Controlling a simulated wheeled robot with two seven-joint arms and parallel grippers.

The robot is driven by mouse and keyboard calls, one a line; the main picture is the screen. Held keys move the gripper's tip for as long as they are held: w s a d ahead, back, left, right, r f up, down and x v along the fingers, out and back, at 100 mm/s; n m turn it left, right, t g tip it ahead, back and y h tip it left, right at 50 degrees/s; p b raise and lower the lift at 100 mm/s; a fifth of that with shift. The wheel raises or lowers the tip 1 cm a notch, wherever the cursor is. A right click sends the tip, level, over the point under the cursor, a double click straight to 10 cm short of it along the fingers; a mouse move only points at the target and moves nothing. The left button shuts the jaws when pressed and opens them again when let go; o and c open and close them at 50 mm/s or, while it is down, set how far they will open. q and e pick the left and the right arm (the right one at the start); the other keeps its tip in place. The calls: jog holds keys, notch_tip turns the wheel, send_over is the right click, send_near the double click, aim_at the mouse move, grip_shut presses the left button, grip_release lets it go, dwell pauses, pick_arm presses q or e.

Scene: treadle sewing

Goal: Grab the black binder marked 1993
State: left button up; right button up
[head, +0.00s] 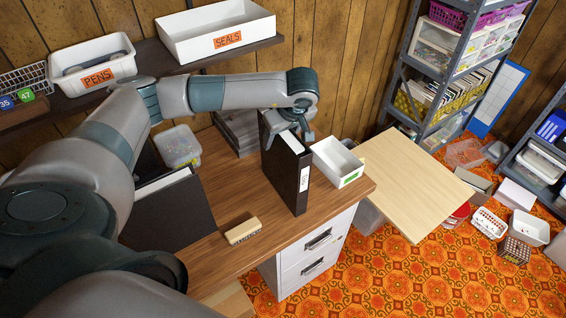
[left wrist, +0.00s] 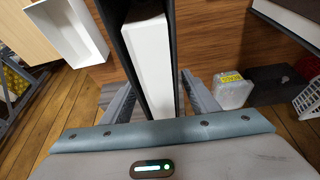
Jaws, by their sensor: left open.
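A black binder (head: 284,176) stands upright on the wooden desk (head: 222,236). Its narrow side faces front right with a white label, too small to read, so I cannot confirm 1993. In the left wrist view the binder (left wrist: 126,52) runs down between my fingers, with a white inner part showing. My left gripper (head: 293,128) is at the binder's upper edge, open. In the left wrist view the left gripper (left wrist: 160,98) has one finger on each side of the binder, with a visible gap at the right. My right gripper is not in view.
A white tray (head: 337,162) with a green label stands close right of the binder. Another black binder (head: 168,212) is at the left, partly behind my arm. A tan block (head: 243,231) lies on the desk. A clear box (head: 179,147) and grey stacked trays (head: 238,130) stand behind.

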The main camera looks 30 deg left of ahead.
pick_arm(q)
jog(key=shift+f+b, duration=0.25)
jog(key=shift+b, duration=0.25)
dwell(0.8)
jog(key=shift+c, duration=0.6)
jog(key=shift+r, duration=0.1)
grip_shut()
